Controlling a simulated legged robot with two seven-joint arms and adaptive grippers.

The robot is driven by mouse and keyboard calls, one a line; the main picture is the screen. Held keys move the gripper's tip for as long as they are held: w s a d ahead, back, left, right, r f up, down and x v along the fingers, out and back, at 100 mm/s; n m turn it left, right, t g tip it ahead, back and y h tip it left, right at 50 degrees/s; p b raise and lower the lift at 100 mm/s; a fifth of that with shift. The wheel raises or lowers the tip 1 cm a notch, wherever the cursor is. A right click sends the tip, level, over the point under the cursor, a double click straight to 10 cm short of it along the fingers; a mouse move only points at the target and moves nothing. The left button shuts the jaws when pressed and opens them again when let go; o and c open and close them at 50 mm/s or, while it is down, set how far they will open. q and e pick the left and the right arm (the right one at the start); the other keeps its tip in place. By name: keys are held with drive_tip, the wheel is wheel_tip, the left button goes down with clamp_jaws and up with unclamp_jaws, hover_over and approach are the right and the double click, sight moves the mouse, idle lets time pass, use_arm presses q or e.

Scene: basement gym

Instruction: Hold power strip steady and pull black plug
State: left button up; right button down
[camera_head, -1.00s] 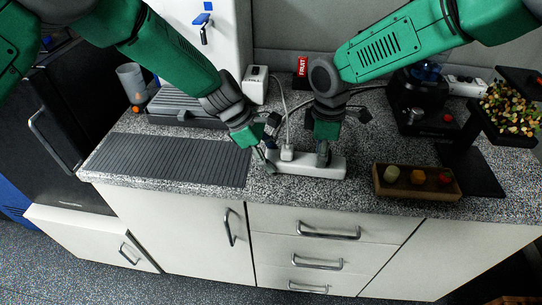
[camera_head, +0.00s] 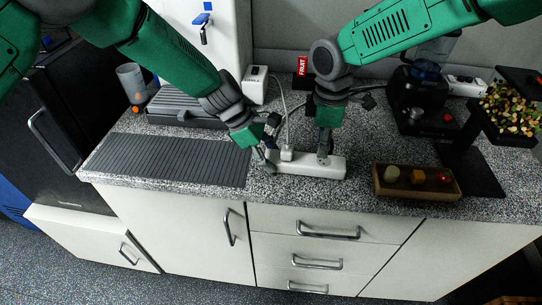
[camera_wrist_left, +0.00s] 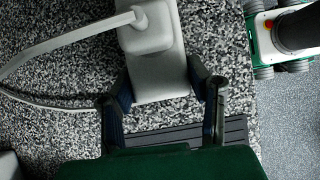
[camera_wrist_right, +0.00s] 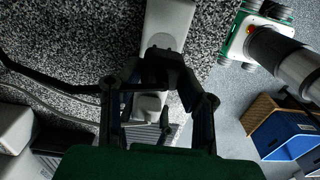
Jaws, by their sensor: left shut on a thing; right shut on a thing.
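The white power strip (camera_head: 306,169) lies on the speckled counter near its front edge. My left gripper (camera_head: 270,163) is at the strip's left end; in the left wrist view its fingers (camera_wrist_left: 163,95) close on both sides of the strip (camera_wrist_left: 160,80). A white plug (camera_head: 287,153) with a pale cable sits in the strip near that end. My right gripper (camera_head: 324,156) is over the strip's right part. In the right wrist view its fingers (camera_wrist_right: 160,85) are shut on the black plug (camera_wrist_right: 163,62). Whether the plug's prongs are still in the socket is hidden.
A wooden tray (camera_head: 415,195) with small coloured items stands right of the strip. A grey ribbed mat (camera_head: 165,160) lies to the left. A white toaster-like box (camera_head: 255,85) and a dark machine (camera_head: 418,105) stand behind. Cables run behind the strip.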

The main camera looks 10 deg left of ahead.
drive_tip(key=shift+r, duration=1.25)
drive_tip(key=w+d+r+n, duration=0.1)
drive_tip(key=w+d+n, duration=0.2)
drive_tip(key=w+n, duration=0.75)
drive_tip(key=s+f+n, duration=0.1)
drive_tip(key=f, duration=0.2)
drive_tip(key=f+n, duration=0.1)
drive_tip(key=f, duration=0.2)
drive_tip(key=s+f+n, duration=0.1)
drive_tip(key=f, duration=0.2)
drive_tip(key=shift+s+f+n, duration=0.25)
drive_tip(key=shift+s, duration=0.05)
drive_tip(key=shift+f, duration=0.3)
